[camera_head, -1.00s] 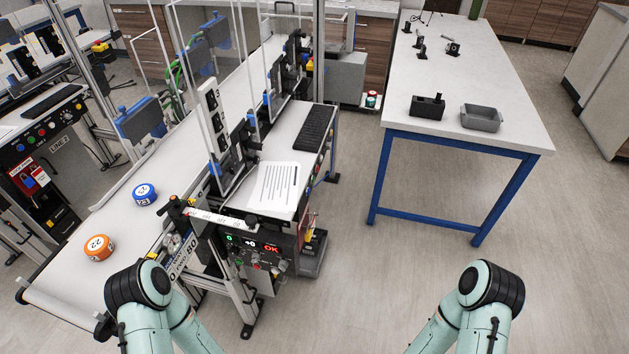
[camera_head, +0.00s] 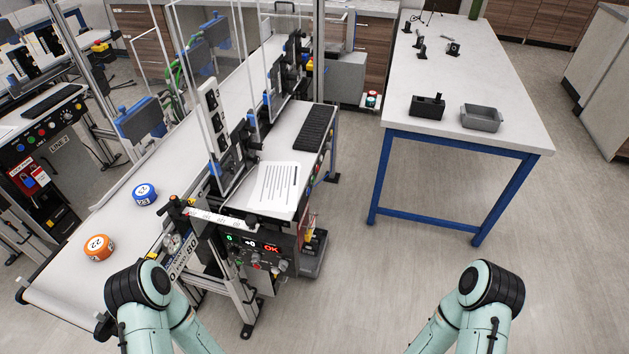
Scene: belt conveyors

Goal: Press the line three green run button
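The nearer conveyor station carries a dark control panel (camera_head: 255,250) on its front end, with a green "0", a "+0" and a red "OK" on its displays. Small knobs or buttons sit below them, including a greenish one (camera_head: 239,262) and a red one (camera_head: 256,265). A row of coloured buttons (camera_head: 313,178) runs along the right edge of its desk, seen at a steep angle. I cannot read a line three label, and cannot tell which button is its green run button. Only my arm links show at the bottom; both grippers are out of view.
The conveyor belt (camera_head: 110,262) carries an orange roll (camera_head: 98,248) and a blue roll (camera_head: 145,194). A panel marked like "LINE2" (camera_head: 58,145) stands at left. A blue-legged table (camera_head: 470,140) stands right. Floor between station and table is clear.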

